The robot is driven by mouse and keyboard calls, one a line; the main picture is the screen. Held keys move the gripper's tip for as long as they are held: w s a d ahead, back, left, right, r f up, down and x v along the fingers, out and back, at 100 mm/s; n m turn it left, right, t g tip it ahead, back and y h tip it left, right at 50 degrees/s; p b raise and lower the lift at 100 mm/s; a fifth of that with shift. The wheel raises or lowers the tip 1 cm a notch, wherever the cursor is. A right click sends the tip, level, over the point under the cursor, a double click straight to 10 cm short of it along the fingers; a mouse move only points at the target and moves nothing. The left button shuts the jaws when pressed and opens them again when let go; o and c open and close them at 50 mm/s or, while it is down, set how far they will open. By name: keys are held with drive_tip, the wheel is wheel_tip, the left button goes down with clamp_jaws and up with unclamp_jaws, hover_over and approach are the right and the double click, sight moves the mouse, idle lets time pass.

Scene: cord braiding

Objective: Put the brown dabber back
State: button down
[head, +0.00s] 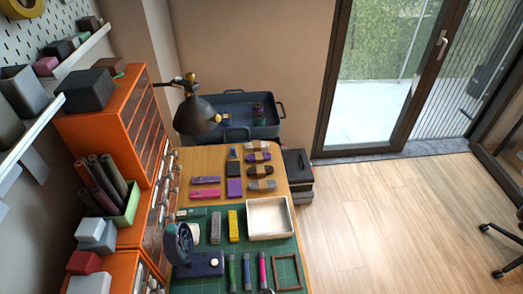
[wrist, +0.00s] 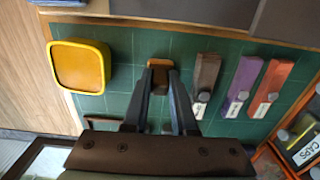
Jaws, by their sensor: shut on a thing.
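The brown dabber (wrist: 160,64) is between the fingertips of my gripper (wrist: 160,80) in the wrist view. My gripper is shut on it, and the fingers cover its sides. Green mat shows around it. I cannot tell whether it touches the mat. To the right, a grey-brown dabber (wrist: 205,80), a purple one (wrist: 243,80) and an orange one (wrist: 272,82) lie side by side, each with a pale label. My gripper does not show in the head view, and I cannot pick out the brown dabber there.
A yellow tray (wrist: 79,67) sits left of my gripper. Orange drawers (wrist: 300,150) labelled CAPS are at the lower right. In the head view, a cream tray (head: 283,235), coloured sticks (head: 233,226), a blue stand (head: 203,267) and a black lamp (head: 195,115) crowd the bench. Wooden floor (head: 390,235) is open at right.

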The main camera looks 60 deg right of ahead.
drive_tip(key=shift+f, duration=0.15)
drive_tip(key=c, duration=0.7)
unclamp_jaws()
wheel_tip(320, 180, up, 12)
drive_tip(key=shift+r+p, duration=0.2)
drive_tip(key=shift+p, duration=0.3)
drive_tip(key=shift+s+d, duration=0.1)
